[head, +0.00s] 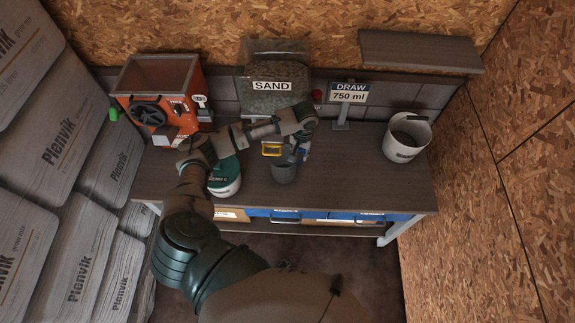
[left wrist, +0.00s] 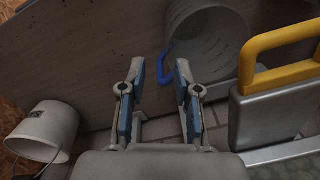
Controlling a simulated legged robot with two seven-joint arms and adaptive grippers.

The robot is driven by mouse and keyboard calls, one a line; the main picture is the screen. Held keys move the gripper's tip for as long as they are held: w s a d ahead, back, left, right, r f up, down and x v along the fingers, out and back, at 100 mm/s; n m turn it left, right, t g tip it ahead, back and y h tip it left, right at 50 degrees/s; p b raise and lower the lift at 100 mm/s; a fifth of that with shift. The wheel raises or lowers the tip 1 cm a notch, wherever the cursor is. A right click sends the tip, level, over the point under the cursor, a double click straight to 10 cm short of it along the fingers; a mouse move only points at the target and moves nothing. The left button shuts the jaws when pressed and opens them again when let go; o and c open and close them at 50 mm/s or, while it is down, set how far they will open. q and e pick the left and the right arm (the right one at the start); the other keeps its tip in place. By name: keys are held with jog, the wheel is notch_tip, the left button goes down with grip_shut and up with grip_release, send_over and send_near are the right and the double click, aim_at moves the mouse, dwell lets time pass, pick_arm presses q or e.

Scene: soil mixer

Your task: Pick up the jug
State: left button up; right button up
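The jug (head: 284,173) is a grey, round, open vessel standing on the bench in front of the sand dispenser. In the left wrist view the jug (left wrist: 212,38) shows its ribbed side and a blue handle (left wrist: 165,62). My left gripper (head: 303,152) hangs from its wrist just behind and right of the jug. In the left wrist view my left gripper (left wrist: 160,68) is open, with its two blue-padded fingers apart. The blue handle lies near and beyond the fingertips, and I cannot tell whether it is between them. My right gripper is not in view.
The sand dispenser (head: 277,95) with a yellow handle (head: 271,149) is close beside my left gripper. An orange mixer (head: 160,95) and a green-and-white tub (head: 224,180) stand left. A white bucket (head: 408,137) and a "750 ml" sign (head: 348,93) are right. The right front bench is clear.

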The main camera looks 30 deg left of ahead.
aim_at(295, 167)
pick_arm(q)
jog(key=f, duration=0.3)
jog(key=a+f, duration=0.1)
jog(key=f, duration=0.7)
jog(key=shift+s+a+f, duration=0.15)
jog(key=shift+a, duration=0.15)
jog(key=shift+f, duration=0.2)
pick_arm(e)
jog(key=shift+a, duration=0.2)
pick_arm(q)
jog(key=shift+c, duration=0.7)
grip_shut()
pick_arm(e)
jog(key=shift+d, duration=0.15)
